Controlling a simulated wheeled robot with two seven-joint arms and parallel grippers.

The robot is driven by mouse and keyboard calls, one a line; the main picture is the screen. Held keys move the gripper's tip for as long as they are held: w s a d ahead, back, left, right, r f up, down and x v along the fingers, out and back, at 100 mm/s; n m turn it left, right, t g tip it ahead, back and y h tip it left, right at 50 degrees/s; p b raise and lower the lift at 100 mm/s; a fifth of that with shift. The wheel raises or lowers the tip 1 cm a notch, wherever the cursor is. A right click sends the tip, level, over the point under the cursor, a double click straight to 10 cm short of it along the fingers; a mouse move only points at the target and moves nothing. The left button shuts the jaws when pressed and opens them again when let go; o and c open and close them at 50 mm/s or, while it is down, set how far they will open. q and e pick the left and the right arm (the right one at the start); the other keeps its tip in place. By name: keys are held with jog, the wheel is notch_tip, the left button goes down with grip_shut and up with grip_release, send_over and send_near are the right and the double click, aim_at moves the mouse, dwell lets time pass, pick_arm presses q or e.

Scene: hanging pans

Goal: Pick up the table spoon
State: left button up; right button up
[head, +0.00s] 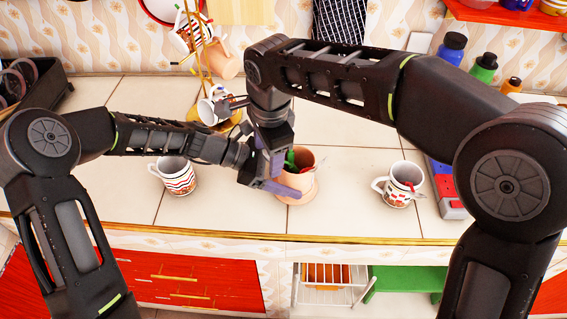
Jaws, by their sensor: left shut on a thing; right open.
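My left gripper (284,180) is at the left rim of an orange-brown clay pot (297,194). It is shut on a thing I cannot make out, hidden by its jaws. A green item and a red item show inside the pot. I cannot clearly see a table spoon.
A striped mug (176,177) stands left of the pot, and a patterned mug (400,186) stands right of it. Mugs hang on a gold stand (208,82) behind. Coloured bottles (484,68) stand at the back right. Bare counter tiles (345,215) lie right of the pot.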

jog(key=shift+c, duration=0.3)
grip_shut()
dwell(0.3)
